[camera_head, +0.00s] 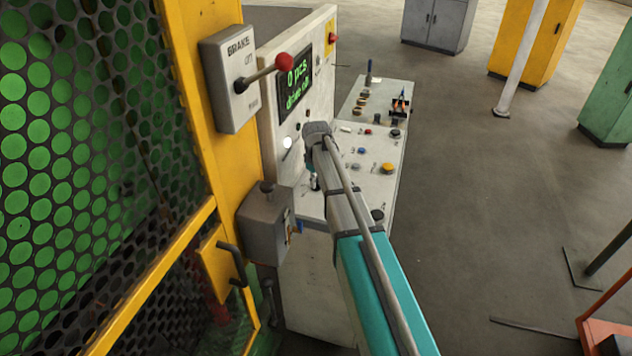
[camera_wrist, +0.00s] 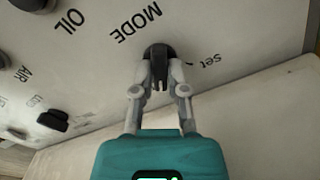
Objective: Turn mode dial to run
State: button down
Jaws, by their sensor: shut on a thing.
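The mode dial (camera_wrist: 158,53) is a black knob under the printed word MODE on the white panel in the wrist view. The word "set" shows to its right; the other position labels are hidden or out of sight. My gripper (camera_wrist: 158,82) is shut on the dial, one finger on each side of it. In the head view my arm reaches to the upright white panel (camera_head: 325,75), and the dial and fingertips are hidden behind my wrist.
A desk (camera_head: 377,170) with buttons and knobs lies below the panel. A brake box (camera_head: 230,80) with a red-knobbed lever (camera_head: 284,62) is at left, beside a yellow mesh guard (camera_head: 185,60). A grey box (camera_head: 266,225) stands below. Open floor lies right.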

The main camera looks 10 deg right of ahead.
jog(key=shift+m, duration=1.6)
jog(key=c, duration=0.7)
grip_release()
jog(key=shift+o, duration=0.2)
jog(key=shift+n, duration=0.3)
